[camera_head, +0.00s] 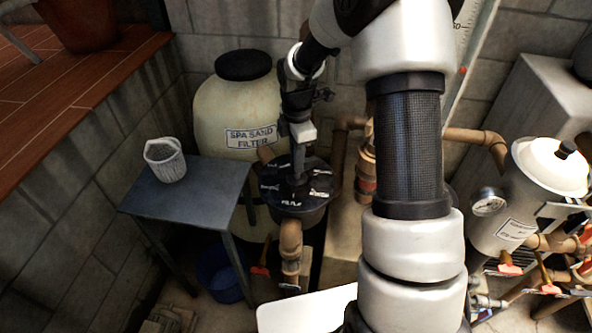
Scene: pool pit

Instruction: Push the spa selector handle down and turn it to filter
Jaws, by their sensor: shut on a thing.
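The spa selector valve is a round black head (270,187) with white position labels around its top, in front of the spa sand filter (222,110). The labels are too small to read. The selector handle (299,166) shows as a dark grey bar rising from the middle of the head. My gripper (299,142) comes down from above and is shut on the handle. The fingers partly hide the handle, so its exact pointing direction cannot be told.
A grey metal table (200,191) with a white basket (165,160) stands left of the valve, a blue bucket (220,275) below it. Pipes (290,240) run under the valve. A white tank (515,215) with a gauge and red-handled valves stands right.

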